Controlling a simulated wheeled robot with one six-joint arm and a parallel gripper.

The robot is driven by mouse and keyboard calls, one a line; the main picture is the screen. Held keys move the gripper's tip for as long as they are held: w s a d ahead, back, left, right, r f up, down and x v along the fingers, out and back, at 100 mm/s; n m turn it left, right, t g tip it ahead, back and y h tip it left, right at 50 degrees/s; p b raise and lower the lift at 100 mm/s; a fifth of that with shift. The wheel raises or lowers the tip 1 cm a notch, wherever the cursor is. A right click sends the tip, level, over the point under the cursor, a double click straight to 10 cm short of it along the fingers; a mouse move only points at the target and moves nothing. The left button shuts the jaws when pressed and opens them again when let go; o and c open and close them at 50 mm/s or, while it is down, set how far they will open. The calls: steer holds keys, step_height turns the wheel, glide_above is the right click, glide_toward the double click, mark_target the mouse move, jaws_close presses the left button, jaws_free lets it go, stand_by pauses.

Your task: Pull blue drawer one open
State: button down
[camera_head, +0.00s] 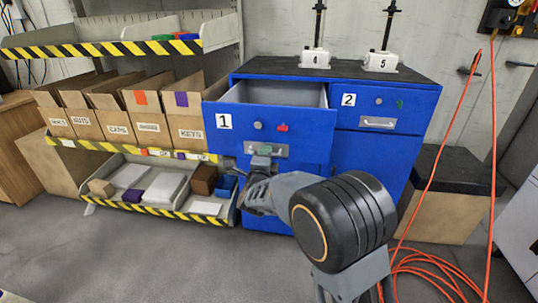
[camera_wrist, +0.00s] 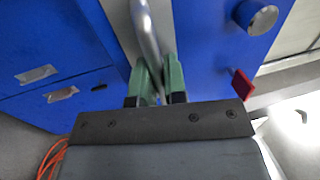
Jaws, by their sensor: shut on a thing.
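Blue drawer one (camera_head: 305,128), marked with a 1, stands pulled out of the blue cabinet (camera_head: 372,160), and its grey inside shows from above. Its front has a round knob, a small red part and a metal handle (camera_head: 282,151). My gripper (camera_head: 264,152) is at this handle. In the wrist view, the green fingertips of my gripper (camera_wrist: 161,80) are closed on the handle bar (camera_wrist: 147,35). The drawer front (camera_wrist: 205,30) is close above them. My arm hides the lower part of the cabinet in the head view.
Drawer two (camera_head: 372,108) is closed at the right. Two screw jacks (camera_head: 315,58) (camera_head: 381,61) stand on the cabinet top. A shelf rack (camera_head: 140,145) with labelled boxes is close at the left. An orange hose (camera_head: 430,262) lies on the floor at the right.

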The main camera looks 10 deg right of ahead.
steer(key=shift+r+b+v, duration=0.2)
steer(key=shift+b+v, duration=0.1)
steer(key=shift+v, duration=0.75)
steer(key=shift+a, duration=0.1)
steer(key=c, duration=1.2)
jaws_free()
steer(key=v, duration=1.3)
steer(key=shift+s, duration=0.4)
